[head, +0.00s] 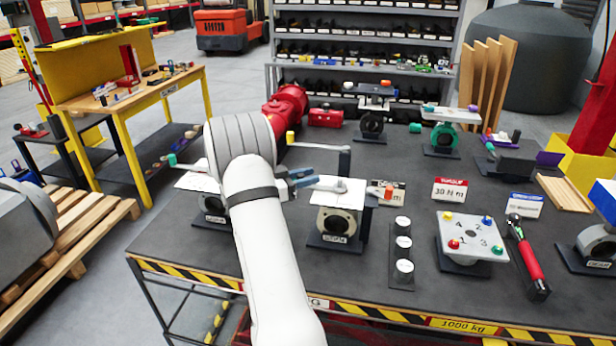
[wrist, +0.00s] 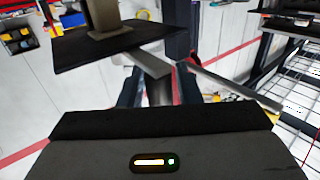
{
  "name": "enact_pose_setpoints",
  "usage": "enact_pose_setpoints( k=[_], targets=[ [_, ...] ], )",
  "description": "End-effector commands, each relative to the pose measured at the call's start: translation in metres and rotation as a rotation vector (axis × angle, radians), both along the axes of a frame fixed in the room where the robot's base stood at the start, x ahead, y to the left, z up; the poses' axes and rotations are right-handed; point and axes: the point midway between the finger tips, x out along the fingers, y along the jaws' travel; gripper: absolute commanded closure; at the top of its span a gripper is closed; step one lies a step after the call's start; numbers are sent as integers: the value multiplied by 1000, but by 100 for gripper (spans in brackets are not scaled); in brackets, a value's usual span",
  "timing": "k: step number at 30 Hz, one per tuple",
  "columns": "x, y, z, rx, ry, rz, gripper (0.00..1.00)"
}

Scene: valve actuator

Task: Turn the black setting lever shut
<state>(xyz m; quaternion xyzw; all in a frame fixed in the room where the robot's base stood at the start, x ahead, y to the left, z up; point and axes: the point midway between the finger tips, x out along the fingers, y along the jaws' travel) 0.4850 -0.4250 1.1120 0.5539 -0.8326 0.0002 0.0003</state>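My gripper (head: 293,182) is beyond the end of my white arm, over the left part of the dark table. In the wrist view, its two dark fingers (wrist: 158,88) stand apart, with a dark upright piece between them that I cannot identify. A grey lever (head: 322,184) runs from beside the gripper to the hub on a white-topped valve (head: 340,220). I cannot tell which is the black setting lever, or whether the fingers touch anything.
A left valve (head: 212,205) is partly hidden by my arm. A strip of round gauges (head: 403,250), a numbered selector (head: 468,236) and a red-handled tool (head: 525,255) occupy the table's right front. More valves stand behind. The table's front edge is striped yellow and black (head: 375,315).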

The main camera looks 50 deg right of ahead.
Motion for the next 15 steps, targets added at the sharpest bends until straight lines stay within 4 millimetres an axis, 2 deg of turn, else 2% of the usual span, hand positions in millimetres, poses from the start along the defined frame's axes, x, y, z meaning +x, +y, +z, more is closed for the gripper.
enact_pose_setpoints(
  k=[3, 11, 15],
  targets=[
    [0, 0, 0, 0, 0, 0, 59],
    [1, 1, -1, 1, 0, 0, 59],
    [7, 14, -3, 1, -2, 2, 59]
  ],
)
